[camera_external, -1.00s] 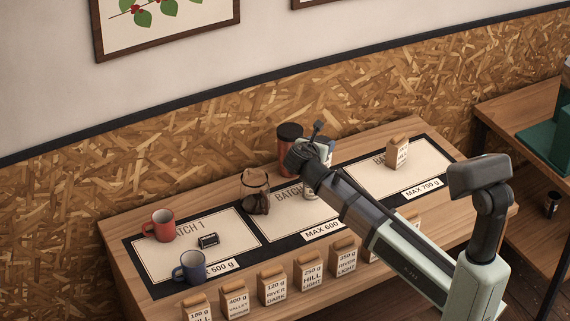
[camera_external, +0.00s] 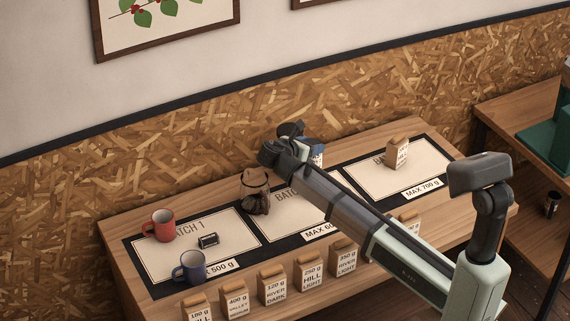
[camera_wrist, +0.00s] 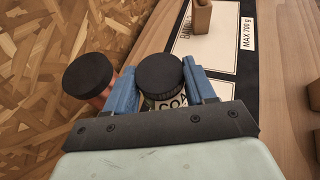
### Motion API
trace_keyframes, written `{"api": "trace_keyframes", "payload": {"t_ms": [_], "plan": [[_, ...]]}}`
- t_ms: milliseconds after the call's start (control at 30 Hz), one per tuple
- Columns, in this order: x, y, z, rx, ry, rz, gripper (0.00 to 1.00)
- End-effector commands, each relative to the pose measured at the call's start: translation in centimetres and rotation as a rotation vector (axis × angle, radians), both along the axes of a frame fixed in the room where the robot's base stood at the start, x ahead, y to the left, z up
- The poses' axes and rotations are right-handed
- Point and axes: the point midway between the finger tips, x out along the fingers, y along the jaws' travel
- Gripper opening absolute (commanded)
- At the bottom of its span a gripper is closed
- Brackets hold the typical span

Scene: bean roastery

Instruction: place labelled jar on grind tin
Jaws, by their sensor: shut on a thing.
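My gripper (camera_wrist: 165,92) is shut on the labelled jar (camera_wrist: 172,103), with a blue finger on each side of it. The jar has a black lid and a pale label with dark letters, partly covered by the gripper. The grind tin (camera_wrist: 107,94), copper with a black lid, stands left of the jar in the wrist view, apart from it at the lid. In the external view my gripper (camera_external: 306,146) is over the back of the table; the arm hides the tin and most of the jar. The jar's height above the table is unclear.
A dark-filled glass container (camera_external: 256,193) stands left of my arm. A red mug (camera_external: 161,226), a blue mug (camera_external: 190,268) and a small dark object (camera_external: 208,240) are on the left. Several labelled bags line the front edge; one bag (camera_external: 397,153) stands on the right card.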

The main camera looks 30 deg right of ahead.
Motion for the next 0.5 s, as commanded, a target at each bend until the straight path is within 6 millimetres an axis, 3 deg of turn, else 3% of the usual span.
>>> {"api": "trace_keyframes", "payload": {"t_ms": [500], "plan": [[0.0, 0.0, -4.0, 0.000, -0.002, 0.001, 0.04]]}}
